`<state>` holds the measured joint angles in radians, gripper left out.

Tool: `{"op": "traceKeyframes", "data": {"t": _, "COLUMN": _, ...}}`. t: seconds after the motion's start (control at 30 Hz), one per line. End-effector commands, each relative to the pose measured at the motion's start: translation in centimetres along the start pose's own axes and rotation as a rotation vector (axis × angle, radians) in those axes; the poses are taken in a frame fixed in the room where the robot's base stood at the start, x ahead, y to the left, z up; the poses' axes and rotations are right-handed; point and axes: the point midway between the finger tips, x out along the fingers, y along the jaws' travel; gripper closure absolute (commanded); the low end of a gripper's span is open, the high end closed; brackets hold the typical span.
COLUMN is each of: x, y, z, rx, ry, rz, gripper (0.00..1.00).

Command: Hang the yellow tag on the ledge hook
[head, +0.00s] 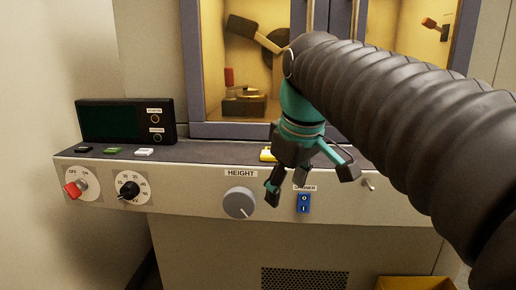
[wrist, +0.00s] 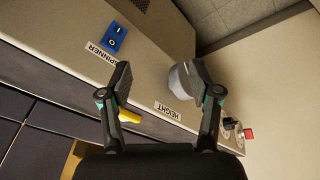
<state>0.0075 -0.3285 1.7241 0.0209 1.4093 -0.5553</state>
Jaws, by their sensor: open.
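The yellow tag (head: 267,154) lies on the dark ledge top, partly hidden behind my gripper in the head view. In the wrist view the yellow tag (wrist: 130,118) shows beside the left finger, partly covered by it. The ledge hook (head: 369,184) looks like a small metal peg on the ledge's front face, right of the spinner switch; I do not make it out in the wrist view. My gripper (head: 311,182) is open and empty, pointing down in front of the ledge. In the wrist view my gripper (wrist: 156,82) has its fingers wide apart.
The ledge front carries a grey height knob (head: 239,202), a blue spinner switch (head: 304,202), a black dial (head: 130,190) and a red switch (head: 75,188). Black, green (head: 113,150) and white (head: 144,152) pieces lie at left, before a dark display box (head: 125,121). Glazed doors stand behind.

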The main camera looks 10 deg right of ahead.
Motion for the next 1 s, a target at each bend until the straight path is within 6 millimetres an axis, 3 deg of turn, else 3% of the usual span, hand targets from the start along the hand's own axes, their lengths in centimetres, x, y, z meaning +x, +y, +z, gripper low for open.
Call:
{"op": "traceKeyframes", "data": {"t": 0.03, "x": -1.7, "y": 1.1, "z": -1.8, "rx": -0.050, "ry": -0.010, "rz": -0.008, "gripper": 0.37}}
{"op": "traceKeyframes", "data": {"t": 0.2, "x": -6.2, "y": 3.6, "z": -6.0, "rx": -0.244, "ry": -0.047, "rz": -0.048, "gripper": 0.37}}
{"op": "traceKeyframes", "data": {"t": 0.5, "x": -11.3, "y": 6.5, "z": -10.8, "rx": -0.538, "ry": -0.087, "rz": -0.120, "gripper": 0.37}}
{"op": "traceKeyframes", "data": {"t": 0.77, "x": -12.3, "y": 7.2, "z": -11.8, "rx": -0.636, "ry": -0.097, "rz": -0.146, "gripper": 0.37}}
{"op": "traceKeyframes", "data": {"t": 1.0, "x": -10.1, "y": 6.9, "z": -11.4, "rx": -0.640, "ry": -0.098, "rz": -0.148, "gripper": 0.37}}
